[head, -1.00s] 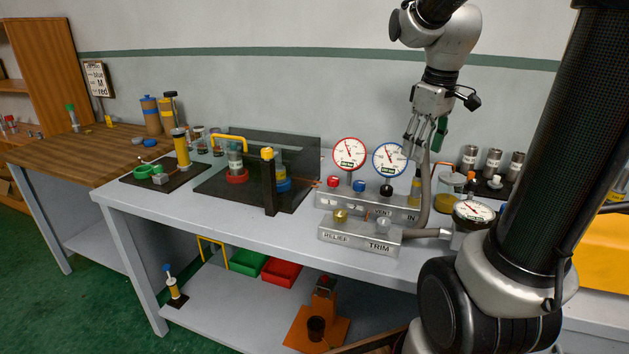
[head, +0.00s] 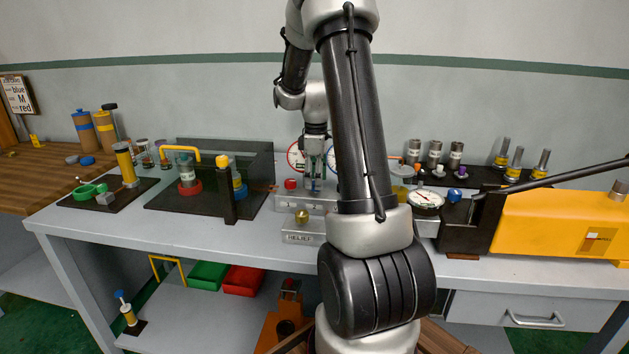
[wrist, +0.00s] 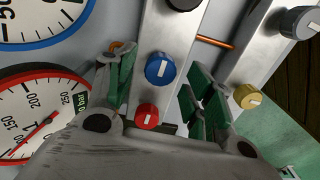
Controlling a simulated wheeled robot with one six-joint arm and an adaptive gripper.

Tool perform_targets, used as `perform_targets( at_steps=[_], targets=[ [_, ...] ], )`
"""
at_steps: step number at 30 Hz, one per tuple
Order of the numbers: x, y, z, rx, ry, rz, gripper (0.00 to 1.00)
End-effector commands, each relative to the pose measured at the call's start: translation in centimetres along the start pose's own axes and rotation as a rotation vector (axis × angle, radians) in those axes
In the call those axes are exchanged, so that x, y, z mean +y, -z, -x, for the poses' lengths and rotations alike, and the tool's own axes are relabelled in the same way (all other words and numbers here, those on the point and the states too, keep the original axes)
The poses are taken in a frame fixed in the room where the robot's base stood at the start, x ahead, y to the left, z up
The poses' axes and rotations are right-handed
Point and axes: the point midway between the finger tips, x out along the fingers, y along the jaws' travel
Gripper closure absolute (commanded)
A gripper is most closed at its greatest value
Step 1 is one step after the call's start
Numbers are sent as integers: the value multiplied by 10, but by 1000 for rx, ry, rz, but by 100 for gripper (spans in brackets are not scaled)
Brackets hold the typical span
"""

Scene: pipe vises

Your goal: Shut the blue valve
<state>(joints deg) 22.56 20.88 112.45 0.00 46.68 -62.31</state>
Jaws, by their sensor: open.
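The blue valve (wrist: 160,68) is a round knob with a short white mark, on a grey metal manifold block (wrist: 166,28). In the head view the blue valve (head: 316,186) shows just below my fingertips. My gripper (head: 314,176) points down over the block. In the wrist view my gripper (wrist: 158,82) is open, its green-padded fingers on either side of the blue valve with gaps between. I cannot tell how far above the knob the tips are. The red knob (wrist: 146,116) sits beside it, nearer the gripper body.
A red-rimmed gauge (wrist: 40,112) and a blue-rimmed gauge (wrist: 40,22) stand behind the block. A second block carries a brass knob (wrist: 246,96) and a grey knob (wrist: 298,22). A black post (head: 228,192) stands left; a yellow machine (head: 560,222) stands right.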

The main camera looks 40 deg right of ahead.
Motion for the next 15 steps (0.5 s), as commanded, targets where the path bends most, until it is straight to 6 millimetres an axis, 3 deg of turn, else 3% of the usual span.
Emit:
perform_targets(
  at_steps=[11, 15],
  targets=[
    [0, 0, -10, 0, 0, 0, 47],
    [0, 0, -10, 0, 0, -1, 71]
  ],
)
